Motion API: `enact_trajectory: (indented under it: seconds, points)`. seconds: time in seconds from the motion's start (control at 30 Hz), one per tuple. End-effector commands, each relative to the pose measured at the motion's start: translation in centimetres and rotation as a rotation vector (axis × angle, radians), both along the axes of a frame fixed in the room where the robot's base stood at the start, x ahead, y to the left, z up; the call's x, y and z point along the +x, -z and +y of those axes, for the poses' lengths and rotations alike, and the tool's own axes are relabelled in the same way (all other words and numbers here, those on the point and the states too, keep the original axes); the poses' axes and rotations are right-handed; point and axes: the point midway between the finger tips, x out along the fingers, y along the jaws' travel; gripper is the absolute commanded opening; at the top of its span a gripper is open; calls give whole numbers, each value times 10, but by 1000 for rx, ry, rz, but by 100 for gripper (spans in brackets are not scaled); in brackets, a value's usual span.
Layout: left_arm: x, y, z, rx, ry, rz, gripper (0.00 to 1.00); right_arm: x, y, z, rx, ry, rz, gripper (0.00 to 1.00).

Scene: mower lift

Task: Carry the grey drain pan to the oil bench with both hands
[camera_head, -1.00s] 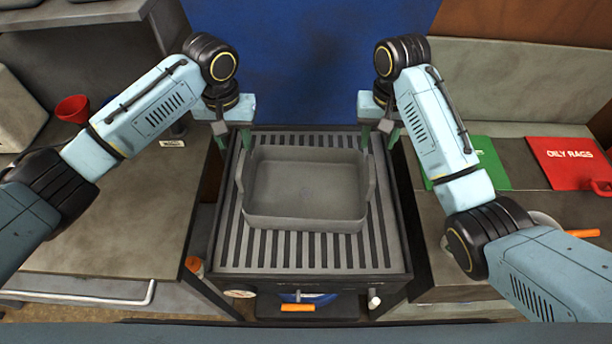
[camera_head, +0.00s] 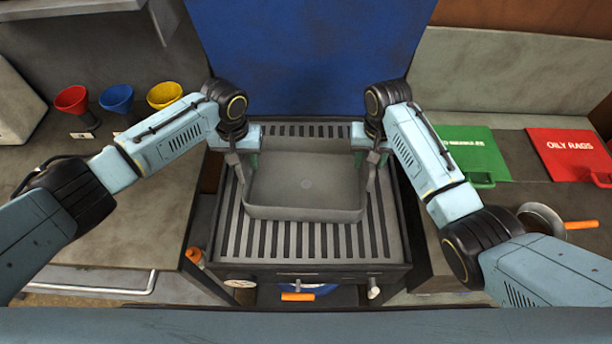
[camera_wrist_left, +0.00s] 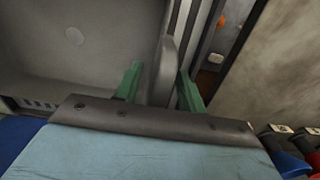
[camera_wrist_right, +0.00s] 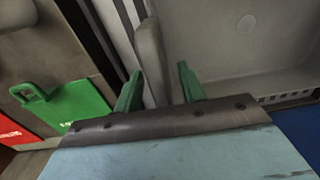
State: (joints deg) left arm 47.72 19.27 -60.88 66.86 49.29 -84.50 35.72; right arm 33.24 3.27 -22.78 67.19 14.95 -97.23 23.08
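The grey drain pan (camera_head: 285,190) sits level and empty on the slatted top of a dark stand in the middle of the head view. It has an upright handle at each side. My left gripper (camera_head: 243,164) is at the pan's left handle (camera_wrist_left: 167,72), with its green fingers apart on either side of it. My right gripper (camera_head: 371,163) is at the right handle (camera_wrist_right: 151,60), its fingers also apart on either side. Gaps show between the fingers and the handles. No label shows which bench is the oil bench.
A left bench (camera_head: 110,235) carries red (camera_head: 72,99), blue (camera_head: 117,98) and yellow (camera_head: 164,95) funnels. A right bench holds a green lid (camera_head: 474,152), a red "OILY RAGS" lid (camera_head: 570,155) and a round pan with an orange handle (camera_head: 581,225). A blue panel (camera_head: 300,60) stands behind the slatted stand.

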Motion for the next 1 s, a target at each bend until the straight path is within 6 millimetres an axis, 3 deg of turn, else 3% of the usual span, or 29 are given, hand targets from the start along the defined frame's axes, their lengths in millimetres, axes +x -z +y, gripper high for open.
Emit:
enact_trajectory:
  seconds: [0.2,0.57,0.87,1.0]
  points:
    - [0,21,0,0,-1,1,40,0,21,0,0,0,1,40]
    - [0,25,0,-1,0,-1,40,0,25,0,1,0,-1,40]
    - [0,24,0,-1,0,0,2,0,24,0,1,0,-1,2]
    - [0,24,0,-1,0,0,0,0,24,0,1,0,-1,0]
